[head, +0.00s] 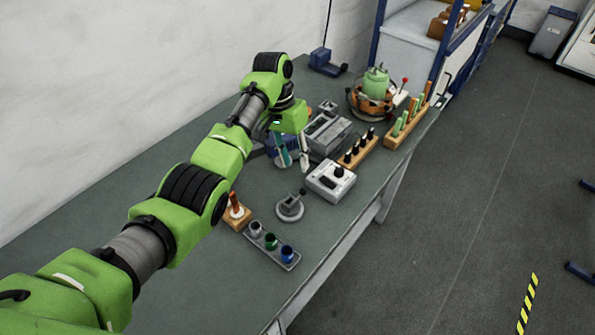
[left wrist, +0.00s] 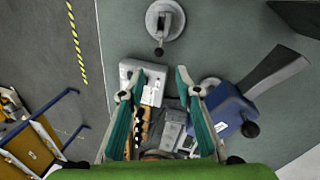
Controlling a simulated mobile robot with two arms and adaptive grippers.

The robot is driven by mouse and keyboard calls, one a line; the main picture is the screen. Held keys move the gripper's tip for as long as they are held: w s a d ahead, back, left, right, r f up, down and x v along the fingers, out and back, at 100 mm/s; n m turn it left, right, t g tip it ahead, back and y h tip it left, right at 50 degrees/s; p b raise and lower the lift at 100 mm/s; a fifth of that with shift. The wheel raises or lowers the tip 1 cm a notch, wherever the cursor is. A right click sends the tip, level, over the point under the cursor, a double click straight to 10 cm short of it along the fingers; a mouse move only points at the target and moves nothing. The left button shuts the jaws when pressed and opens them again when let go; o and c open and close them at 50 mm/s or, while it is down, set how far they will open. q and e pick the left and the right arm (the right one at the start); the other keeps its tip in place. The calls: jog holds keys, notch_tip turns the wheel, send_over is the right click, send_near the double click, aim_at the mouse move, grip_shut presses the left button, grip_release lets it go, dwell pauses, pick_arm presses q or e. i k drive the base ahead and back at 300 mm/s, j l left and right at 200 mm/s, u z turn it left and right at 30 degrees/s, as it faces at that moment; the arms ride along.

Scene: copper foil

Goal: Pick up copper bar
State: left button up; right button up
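A copper-coloured upright piece (head: 235,201), which may be the copper bar, stands in a small wooden block (head: 238,217) on the workbench in the head view, beside my left arm. I do not make it out in the left wrist view. My left gripper (head: 293,158) points down over the middle of the bench, up and to the right of that block in the picture. Its teal fingers are apart in the left wrist view (left wrist: 158,82), with nothing held between them. My right gripper is not in view.
A white box with a black knob (head: 331,181), a grey round-based fixture (head: 290,207) and a tray of coloured cups (head: 271,244) stand near the bench front. A blue tool (left wrist: 232,108) is near the left gripper. Wooden racks (head: 358,150) stand farther along.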

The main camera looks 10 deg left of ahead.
aim_at(237, 211)
jog(key=k+l, duration=0.15)
jog(key=k, duration=0.6)
jog(key=k+l, duration=0.1)
jog(key=k, duration=0.65)
